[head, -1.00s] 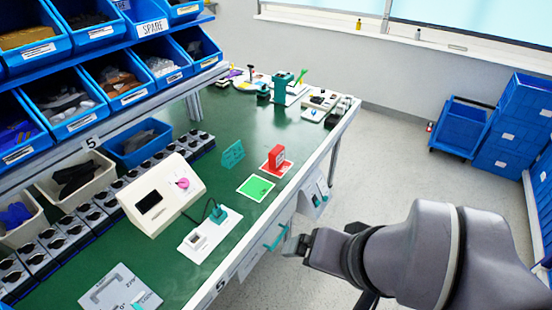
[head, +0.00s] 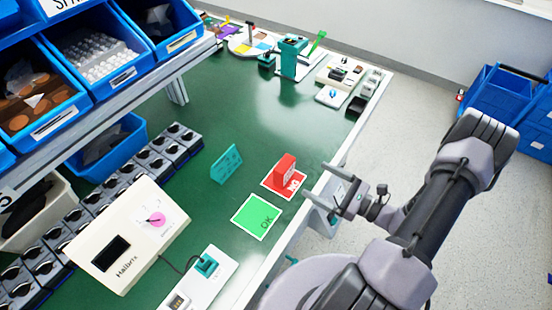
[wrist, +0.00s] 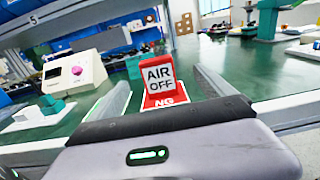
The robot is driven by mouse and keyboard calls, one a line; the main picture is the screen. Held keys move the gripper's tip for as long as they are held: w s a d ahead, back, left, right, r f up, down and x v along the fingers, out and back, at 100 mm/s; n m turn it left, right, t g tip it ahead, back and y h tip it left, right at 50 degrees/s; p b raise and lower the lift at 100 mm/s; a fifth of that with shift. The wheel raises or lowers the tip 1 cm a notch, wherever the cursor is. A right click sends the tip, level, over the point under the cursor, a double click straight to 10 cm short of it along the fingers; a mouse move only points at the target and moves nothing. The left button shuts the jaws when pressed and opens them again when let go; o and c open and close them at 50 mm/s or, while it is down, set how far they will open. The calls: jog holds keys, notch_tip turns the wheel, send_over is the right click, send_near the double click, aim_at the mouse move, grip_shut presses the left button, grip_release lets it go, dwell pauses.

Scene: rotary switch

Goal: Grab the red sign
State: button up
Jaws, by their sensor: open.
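The red sign (head: 284,170) stands upright on a red square marked NG (head: 294,187) near the bench's right edge. In the wrist view the sign (wrist: 158,79) shows a white face reading "AIR OFF", and it appears between my two fingers. My gripper (head: 329,188) is open and empty. In the head view it is just right of the sign at the bench edge, its fingers pointing toward the sign and apart from it. In the wrist view the gripper (wrist: 160,95) shows one finger on each side of the sign.
A green OK square (head: 256,216) lies in front of the sign. A teal plate (head: 226,163) stands to its left. A white Halbrix box (head: 120,240) with a pink knob is at the lower left. Blue bins (head: 95,50) are above. Teal equipment (head: 292,55) stands at the back.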

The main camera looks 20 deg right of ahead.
aim_at(279, 163)
jog(key=b+x, duration=0.2)
jog(key=x, duration=0.5)
jog(key=b+x, duration=0.2)
jog(key=x, duration=0.6)
jog(key=shift+s+a, duration=0.3)
jog(key=shift+a, duration=0.05)
jog(key=c, duration=1.5)
jog(key=shift+r, duration=0.1)
